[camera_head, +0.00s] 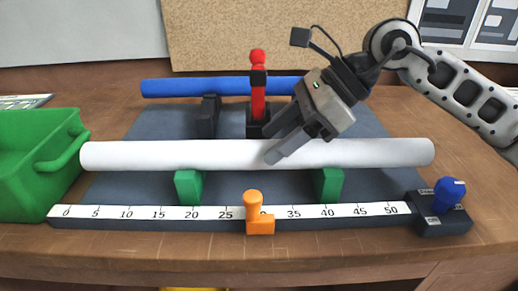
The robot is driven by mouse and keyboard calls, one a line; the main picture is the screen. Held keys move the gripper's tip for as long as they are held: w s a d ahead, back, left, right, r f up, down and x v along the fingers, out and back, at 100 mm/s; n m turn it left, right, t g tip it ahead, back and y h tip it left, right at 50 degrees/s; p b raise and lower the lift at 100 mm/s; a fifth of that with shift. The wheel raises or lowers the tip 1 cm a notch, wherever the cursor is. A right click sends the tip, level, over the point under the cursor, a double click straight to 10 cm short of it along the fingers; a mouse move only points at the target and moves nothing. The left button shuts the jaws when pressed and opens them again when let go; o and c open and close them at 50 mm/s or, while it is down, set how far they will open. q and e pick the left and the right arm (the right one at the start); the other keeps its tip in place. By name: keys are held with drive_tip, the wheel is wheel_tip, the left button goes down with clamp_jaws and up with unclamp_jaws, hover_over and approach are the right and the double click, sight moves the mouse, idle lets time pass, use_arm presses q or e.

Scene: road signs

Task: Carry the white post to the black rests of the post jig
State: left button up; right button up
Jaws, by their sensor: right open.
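The white post (180,155) lies level across two green rests (188,187) at the front of the grey jig board (130,188). My right gripper (277,143) reaches in from the upper right and is open at the post, right of its middle. One finger overlaps the post's front face; the other is at its far side. Whether they touch the post is unclear. A black rest (208,117) stands farther back on the board; any other black rest is hidden or unclear behind my gripper. My left gripper is not in view.
A blue bar (195,87) lies along the back, its right part hidden by my arm. A red upright clamp (258,85) stands before it. A ruler (110,212) with an orange slider (254,215) and blue knob (449,192) runs along the front. A green bin (35,165) is left.

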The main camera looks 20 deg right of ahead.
drive_tip(key=shift+x, duration=1.4)
clamp_jaws()
drive_tip(key=shift+w+r, duration=0.1)
